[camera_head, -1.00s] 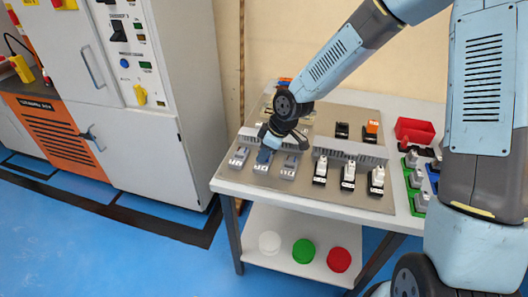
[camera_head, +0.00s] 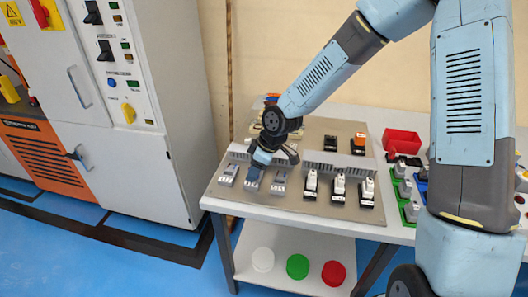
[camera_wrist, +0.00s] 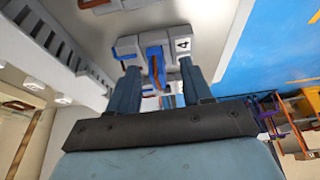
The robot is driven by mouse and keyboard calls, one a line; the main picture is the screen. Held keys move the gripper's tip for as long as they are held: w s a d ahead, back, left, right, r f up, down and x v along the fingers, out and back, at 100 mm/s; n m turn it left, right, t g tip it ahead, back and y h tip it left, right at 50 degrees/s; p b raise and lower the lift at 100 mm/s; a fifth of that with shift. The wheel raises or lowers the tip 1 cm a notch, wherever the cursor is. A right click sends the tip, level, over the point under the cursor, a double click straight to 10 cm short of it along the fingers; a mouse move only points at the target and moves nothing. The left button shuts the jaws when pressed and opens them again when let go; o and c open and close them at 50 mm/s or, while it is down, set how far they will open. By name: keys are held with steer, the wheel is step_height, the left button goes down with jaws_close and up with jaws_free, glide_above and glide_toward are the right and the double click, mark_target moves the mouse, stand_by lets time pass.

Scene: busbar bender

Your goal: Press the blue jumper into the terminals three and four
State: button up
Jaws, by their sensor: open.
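The blue jumper (camera_wrist: 155,60) shows in the wrist view as a small blue piece with an orange strip beside it, at the grey terminal block. The label 4 (camera_wrist: 183,44) is on the grey block just right of it. My gripper (camera_wrist: 160,90) is open, one finger on either side of this spot. Whether the fingers touch the jumper, and how deep it sits, I cannot tell. In the head view my gripper (camera_head: 262,163) points down over the middle of the grey terminal blocks at the board's front left. Label 3 is not readable.
A grey slotted duct (camera_head: 340,160) runs along the board behind the blocks. Several white-topped black devices (camera_head: 339,189) stand to the right. A red bin (camera_head: 402,141) is at the back right. Coloured discs (camera_head: 298,266) lie on the lower shelf.

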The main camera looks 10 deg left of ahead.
steer(key=v, duration=1.3)
steer(key=shift+w, duration=0.15)
stand_by(0.3)
